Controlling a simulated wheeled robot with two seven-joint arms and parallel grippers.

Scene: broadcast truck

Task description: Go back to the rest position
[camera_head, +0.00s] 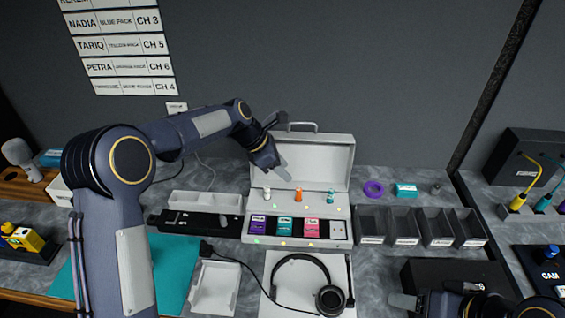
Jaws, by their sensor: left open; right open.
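My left arm reaches in from the left, and my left gripper (281,162) hangs open in front of the raised lid of a white case (325,165). It is above the case's back row and holds nothing that I can see. My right gripper (404,301) is at the bottom right edge, low over the front of the counter, open and partly cut off by the frame. No held object shows in it.
The case holds several coloured packs and small upright pieces. A headset (330,297) lies on a white pad in front, beside a white cradle (215,287). Dark bins (438,228) stand to the right. A black strip (190,221) lies left of the case.

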